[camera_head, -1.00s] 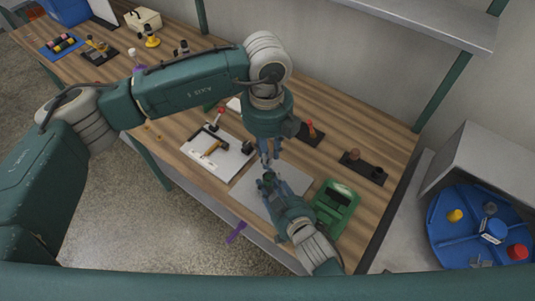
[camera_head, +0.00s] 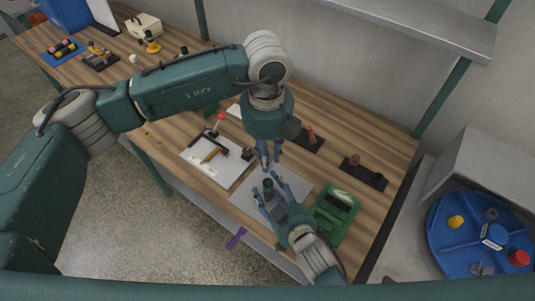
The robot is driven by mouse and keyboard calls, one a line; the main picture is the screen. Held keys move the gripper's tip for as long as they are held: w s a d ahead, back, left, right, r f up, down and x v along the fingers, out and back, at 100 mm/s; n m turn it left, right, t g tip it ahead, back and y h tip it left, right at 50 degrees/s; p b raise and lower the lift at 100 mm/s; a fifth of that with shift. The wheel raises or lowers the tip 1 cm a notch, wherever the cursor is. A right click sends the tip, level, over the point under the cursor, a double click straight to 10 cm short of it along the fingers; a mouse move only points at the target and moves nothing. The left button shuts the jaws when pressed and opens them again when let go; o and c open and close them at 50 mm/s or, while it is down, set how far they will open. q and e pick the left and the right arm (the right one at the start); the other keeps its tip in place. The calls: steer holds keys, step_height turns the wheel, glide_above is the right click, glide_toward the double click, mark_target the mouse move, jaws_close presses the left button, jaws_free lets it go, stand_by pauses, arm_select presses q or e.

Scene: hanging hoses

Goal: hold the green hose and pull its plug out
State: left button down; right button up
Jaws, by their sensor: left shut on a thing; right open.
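A short dark green cylinder (camera_head: 268,187), which looks like the green hose piece, is upright over the light grey plate (camera_head: 298,181). I cannot tell whether it stands on the plate or hangs above it. My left gripper (camera_head: 270,163) points down just above the cylinder, its fingers close together on something too small to make out. My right gripper (camera_head: 268,186) comes from the lower right. Its fingers are spread on either side of the green cylinder. I cannot tell the plug apart from the hose.
A white board (camera_head: 216,156) with a hammer-like tool and a red-topped lever lies to the left. A green case (camera_head: 334,212) sits close on the right. Dark holders stand behind. A purple item (camera_head: 236,238) is at the bench front. A blue round tray (camera_head: 462,258) is far right.

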steer(key=v, duration=1)
steer(key=shift+s+r, duration=0.15)
steer(key=shift+s, duration=0.2)
steer(key=s+a+f+n+g+y, duration=0.1)
steer(key=s+a+f+y, duration=0.25)
steer(key=a, duration=0.45)
steer(key=s+a+f+n+g+y, duration=0.15)
steer(key=s+a+f, duration=0.25)
steer(key=a, duration=0.4)
steer(key=s+d+f+m+g+h, duration=0.1)
steer(key=s+d+f+h, duration=0.1)
steer(key=d+f, duration=0.6)
steer(key=s+d+f+g+h, duration=0.1)
steer(key=d+f+h, duration=0.3)
steer(key=d+f, duration=0.5)
step_height(320, 180, down, 7)
steer(key=shift+s+r+m+g, duration=0.15)
steer(key=shift+s+m+g, duration=0.2)
steer(key=shift+g, duration=0.2)
